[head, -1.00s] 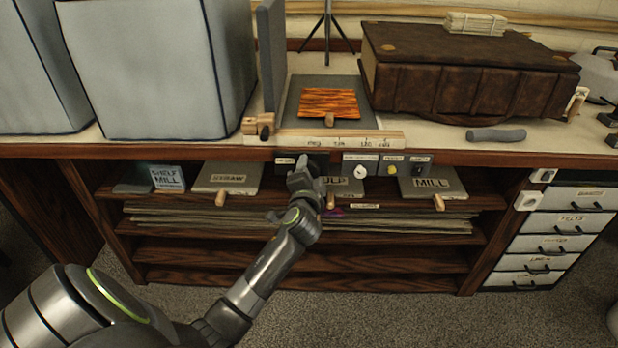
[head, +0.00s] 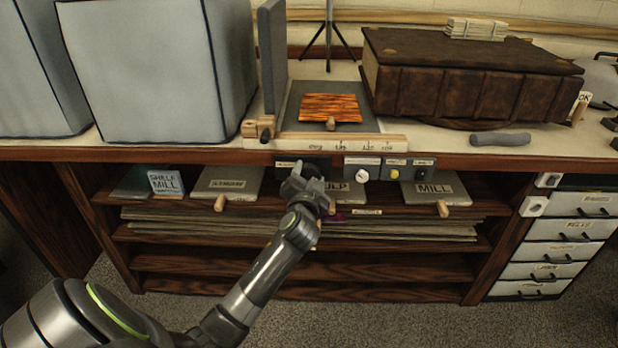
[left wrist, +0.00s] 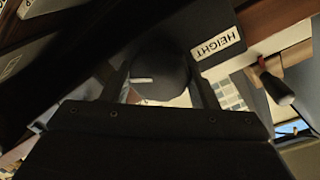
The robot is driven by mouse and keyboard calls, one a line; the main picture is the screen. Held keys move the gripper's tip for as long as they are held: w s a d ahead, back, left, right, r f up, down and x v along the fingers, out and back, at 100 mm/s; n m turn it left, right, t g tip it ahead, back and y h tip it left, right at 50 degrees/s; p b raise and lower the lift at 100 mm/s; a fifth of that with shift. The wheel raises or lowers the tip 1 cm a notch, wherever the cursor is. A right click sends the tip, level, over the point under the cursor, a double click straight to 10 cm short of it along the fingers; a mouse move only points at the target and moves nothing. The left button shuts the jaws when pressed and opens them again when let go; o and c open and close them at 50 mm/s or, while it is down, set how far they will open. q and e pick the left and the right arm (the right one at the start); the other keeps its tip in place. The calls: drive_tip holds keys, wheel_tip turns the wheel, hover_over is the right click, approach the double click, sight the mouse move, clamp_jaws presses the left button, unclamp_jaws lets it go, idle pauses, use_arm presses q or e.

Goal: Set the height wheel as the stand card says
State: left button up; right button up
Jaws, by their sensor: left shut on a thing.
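The height wheel (left wrist: 160,75) is a dark round knob with a white pointer mark, seen in the left wrist view beside a white HEIGHT label (left wrist: 217,45). My left gripper (left wrist: 163,88) is shut on the wheel, with a finger on each side of it. In the head view my left gripper (head: 305,182) is at the dark control box (head: 318,164) under the bench edge and hides the wheel. I cannot pick out a readable stand card. My right gripper is not in view.
A white panel with a dial (head: 361,174) and small switch boxes (head: 396,168) sit right of the gripper. Boards with wooden pegs, one marked MILL (head: 433,190), lie on the shelf below. A large brown book (head: 470,78) and an orange panel (head: 330,106) are on the bench.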

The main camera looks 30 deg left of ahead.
use_arm(q)
drive_tip(key=shift+f, duration=0.1)
drive_tip(key=o, duration=1)
drive_tip(key=shift+c, duration=0.2)
drive_tip(key=shift+s+d, duration=0.25)
drive_tip(key=shift+s, duration=0.15)
drive_tip(key=p+v, duration=0.1)
drive_tip(key=v, duration=1.5)
drive_tip(key=shift+s+p, duration=0.25)
drive_tip(key=shift+p, duration=0.05)
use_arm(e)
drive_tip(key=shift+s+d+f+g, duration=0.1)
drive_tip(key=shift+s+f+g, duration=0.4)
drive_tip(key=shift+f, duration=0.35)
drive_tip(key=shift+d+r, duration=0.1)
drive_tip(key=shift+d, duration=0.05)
